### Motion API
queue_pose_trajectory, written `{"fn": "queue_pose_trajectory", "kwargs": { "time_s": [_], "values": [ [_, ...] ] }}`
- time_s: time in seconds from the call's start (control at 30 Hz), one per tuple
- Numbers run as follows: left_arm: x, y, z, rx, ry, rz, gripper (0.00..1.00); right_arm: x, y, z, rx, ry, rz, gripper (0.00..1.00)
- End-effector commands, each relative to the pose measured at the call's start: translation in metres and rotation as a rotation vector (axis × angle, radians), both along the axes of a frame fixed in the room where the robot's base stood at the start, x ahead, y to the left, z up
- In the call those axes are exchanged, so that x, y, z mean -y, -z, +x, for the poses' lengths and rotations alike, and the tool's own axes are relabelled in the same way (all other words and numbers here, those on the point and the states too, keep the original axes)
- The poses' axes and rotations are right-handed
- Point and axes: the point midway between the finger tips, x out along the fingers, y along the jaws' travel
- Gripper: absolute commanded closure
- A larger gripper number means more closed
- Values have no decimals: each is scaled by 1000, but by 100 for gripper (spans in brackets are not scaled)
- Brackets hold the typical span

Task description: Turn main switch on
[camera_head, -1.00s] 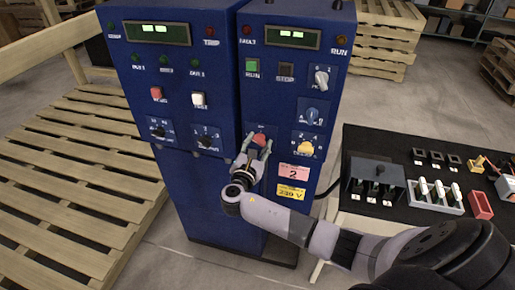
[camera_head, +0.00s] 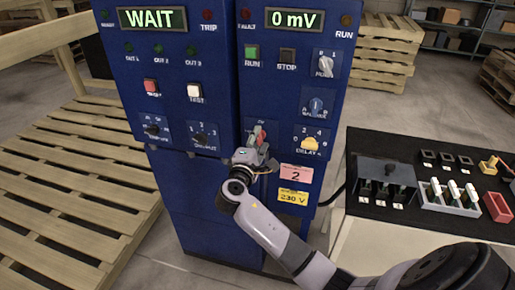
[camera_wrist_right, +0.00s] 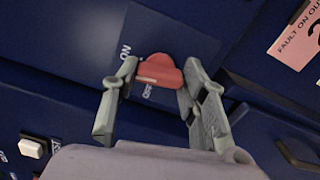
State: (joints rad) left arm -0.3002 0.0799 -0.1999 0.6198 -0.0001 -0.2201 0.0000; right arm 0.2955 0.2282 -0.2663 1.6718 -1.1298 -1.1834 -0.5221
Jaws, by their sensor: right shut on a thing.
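The main switch (camera_head: 260,136) is a red rotary knob low on the right blue cabinet (camera_head: 222,90). In the right wrist view the red knob (camera_wrist_right: 160,71) sits between my two fingers, with ON and OFF lettering beside it. My right gripper (camera_head: 258,153) is shut on the knob; it also shows in the right wrist view (camera_wrist_right: 155,90). The left display (camera_head: 152,19) reads WAIT and the right display (camera_head: 295,20) reads 0 mV. My left gripper is not in view.
A yellow delay knob (camera_head: 310,144) and a blue knob (camera_head: 316,105) are right of the switch. A pink label (camera_head: 296,173) and a yellow 230 V label (camera_head: 292,198) are below. A black-topped table (camera_head: 400,215) with a grey box and modules stands at right. Pallets (camera_head: 60,190) lie at left.

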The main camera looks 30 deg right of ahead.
Motion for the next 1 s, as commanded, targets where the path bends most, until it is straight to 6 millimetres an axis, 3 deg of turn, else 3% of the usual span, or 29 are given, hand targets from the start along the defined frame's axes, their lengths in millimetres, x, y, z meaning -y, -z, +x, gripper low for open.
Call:
{"fn": "queue_pose_trajectory", "kwargs": {
  "time_s": [0.3, 0.93, 0.97, 1.0],
  "values": [
    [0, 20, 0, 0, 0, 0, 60, 0, 3, 0, 111, 1, 98, 88],
    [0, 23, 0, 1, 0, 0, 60, 0, 2, 0, 142, 1, 128, 88],
    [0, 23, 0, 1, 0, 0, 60, 0, 2, 0, 143, 0, 127, 58],
    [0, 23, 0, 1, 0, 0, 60, 0, 2, 0, 143, 0, 127, 56]
  ]
}}
